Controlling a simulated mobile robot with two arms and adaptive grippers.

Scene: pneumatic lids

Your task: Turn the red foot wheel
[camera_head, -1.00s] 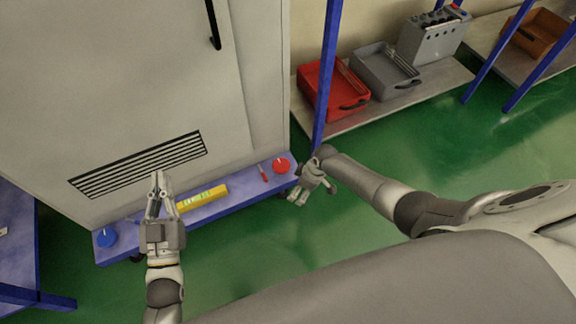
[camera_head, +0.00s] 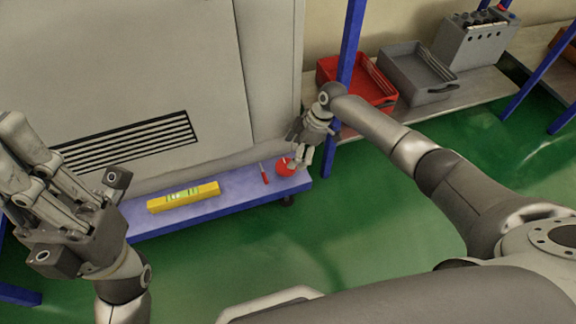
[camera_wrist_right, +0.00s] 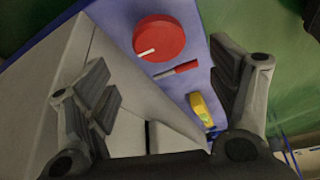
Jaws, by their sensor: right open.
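The red foot wheel (camera_head: 285,166) is a round red knob with a light mark, at the right end of the blue ledge (camera_head: 236,205) below the pale cabinet. My right gripper (camera_head: 302,160) points down at it and covers part of it in the head view. In the right wrist view the red wheel (camera_wrist_right: 172,34) lies beyond the open fingers (camera_wrist_right: 170,75), with nothing between them. Contact with the wheel cannot be made out. My left gripper (camera_head: 22,155) is large at the left edge, away from the wheel; its finger opening is unclear.
A red-handled screwdriver (camera_head: 264,173) lies just left of the wheel, and a yellow level (camera_head: 183,197) lies farther left on the ledge. A blue post (camera_head: 346,60) and a shelf with a red crate (camera_head: 370,92) and grey crate (camera_head: 412,72) stand to the right. Green floor is clear.

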